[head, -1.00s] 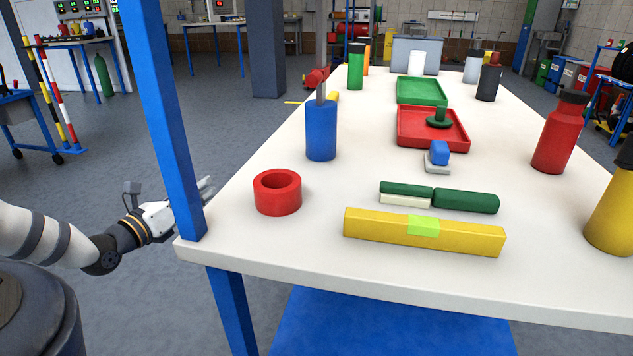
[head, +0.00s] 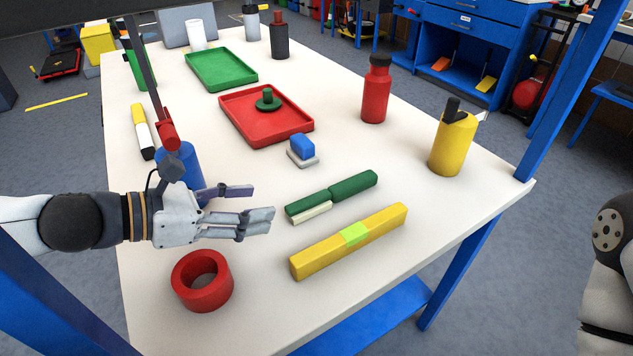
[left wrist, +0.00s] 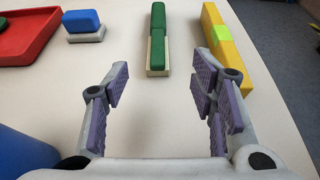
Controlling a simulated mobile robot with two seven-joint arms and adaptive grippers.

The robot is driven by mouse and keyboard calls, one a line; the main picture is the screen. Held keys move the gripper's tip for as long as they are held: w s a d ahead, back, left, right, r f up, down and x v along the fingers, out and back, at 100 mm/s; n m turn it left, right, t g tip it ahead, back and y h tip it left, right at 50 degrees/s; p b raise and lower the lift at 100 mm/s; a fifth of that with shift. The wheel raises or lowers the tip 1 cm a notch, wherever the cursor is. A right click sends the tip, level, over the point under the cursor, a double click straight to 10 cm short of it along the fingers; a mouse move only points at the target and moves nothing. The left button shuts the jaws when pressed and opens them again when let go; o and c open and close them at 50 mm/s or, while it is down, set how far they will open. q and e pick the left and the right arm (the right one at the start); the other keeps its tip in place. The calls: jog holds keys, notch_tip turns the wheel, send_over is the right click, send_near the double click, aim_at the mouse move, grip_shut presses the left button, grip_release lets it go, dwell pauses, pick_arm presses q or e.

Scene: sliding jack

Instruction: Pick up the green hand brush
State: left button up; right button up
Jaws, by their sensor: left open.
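The green hand brush (head: 352,186) lies on the white table, with a dark green handle and a green head over a pale bristle strip. My left gripper (head: 262,206) is open and empty above the table, to the left of the brush and apart from it. In the left wrist view the brush (left wrist: 158,38) lies ahead, its bristle end nearest, roughly in line with the gap between the open fingers (left wrist: 165,105). My right gripper is not in view; only part of my right arm shows at the right edge.
A yellow bar (head: 385,223) with a lime patch lies close beside the brush. A red ring (head: 184,288) and a blue cylinder (head: 190,165) are near my left arm. A blue-and-grey block (head: 302,148), red tray (head: 235,110), red bottle (head: 375,90) and yellow bottle (head: 453,145) stand farther off.

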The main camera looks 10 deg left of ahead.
aim_at(312, 198)
pick_arm(q)
jog(key=d+f+b, duration=0.1)
jog(key=w+d+f+b, duration=0.1)
jog(key=shift+w+f, duration=0.25)
jog(key=shift+f, duration=0.1)
jog(key=x, duration=0.1)
jog(key=b+x, duration=0.2)
jog(key=shift+w+d+r, duration=0.15)
jog(key=shift+d+r, duration=0.05)
jog(key=shift+d, duration=0.1)
jog(key=shift+w+d, duration=0.2)
jog(key=shift+w, duration=0.1)
jog(key=x, duration=0.2)
jog(key=b+x, duration=0.1)
jog(key=x, duration=0.2)
jog(key=shift+w+a+r, duration=0.2)
jog(key=shift+w+r, duration=0.05)
jog(key=shift+w, duration=0.1)
jog(key=shift+r, duration=0.1)
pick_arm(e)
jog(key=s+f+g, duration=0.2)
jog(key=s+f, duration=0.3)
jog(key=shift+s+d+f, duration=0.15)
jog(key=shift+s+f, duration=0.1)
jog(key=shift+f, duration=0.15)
pick_arm(q)
grip_shut()
